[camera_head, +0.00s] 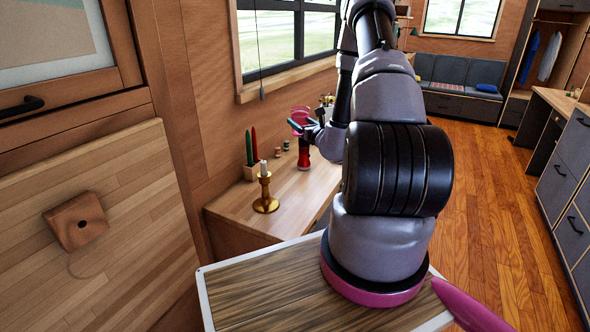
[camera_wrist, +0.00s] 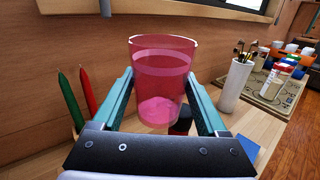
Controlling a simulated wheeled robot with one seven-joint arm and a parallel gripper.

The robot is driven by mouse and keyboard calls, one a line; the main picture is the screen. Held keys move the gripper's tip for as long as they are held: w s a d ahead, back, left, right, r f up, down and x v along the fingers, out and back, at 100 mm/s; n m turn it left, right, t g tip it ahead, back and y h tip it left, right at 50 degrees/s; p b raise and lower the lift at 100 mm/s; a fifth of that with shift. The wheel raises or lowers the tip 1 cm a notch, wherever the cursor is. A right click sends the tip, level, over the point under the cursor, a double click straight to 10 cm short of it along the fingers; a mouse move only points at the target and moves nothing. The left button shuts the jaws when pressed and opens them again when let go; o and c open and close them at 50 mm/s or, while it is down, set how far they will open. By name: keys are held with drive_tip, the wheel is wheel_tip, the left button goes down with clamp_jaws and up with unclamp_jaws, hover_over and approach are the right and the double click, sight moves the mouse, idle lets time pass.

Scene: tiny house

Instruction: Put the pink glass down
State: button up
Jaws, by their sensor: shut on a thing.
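The pink glass (camera_wrist: 162,75) is upright and see-through, held between the two fingers of my gripper (camera_wrist: 160,100) in the wrist view. In the head view the pink glass (camera_head: 299,115) shows beside my gripper (camera_head: 303,127), above the wooden counter (camera_head: 293,202). A red and black object (camera_head: 304,156) stands below the glass in that view. My gripper is shut on the glass. Whether the base of the glass touches anything is hard to tell.
A brass candlestick (camera_head: 265,194) stands near the counter's front. Red and green candles (camera_head: 252,148) stand in a holder by the wall. A white cup with utensils (camera_wrist: 234,84) and a tray of small items (camera_wrist: 275,88) lie to the right. Bare counter shows between them.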

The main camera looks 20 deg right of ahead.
drive_tip(key=shift+w+d+f, duration=0.2)
drive_tip(key=shift+d+f, duration=0.05)
drive_tip(key=shift+d, duration=0.2)
wheel_tip(320, 180, down, 17)
drive_tip(key=shift+d+f, duration=0.15)
drive_tip(key=shift+f, duration=0.05)
drive_tip(key=shift+f, duration=0.1)
drive_tip(key=o, duration=1.2)
drive_tip(key=shift+f, duration=0.1)
drive_tip(key=o, duration=0.4)
drive_tip(key=shift+c, duration=0.2)
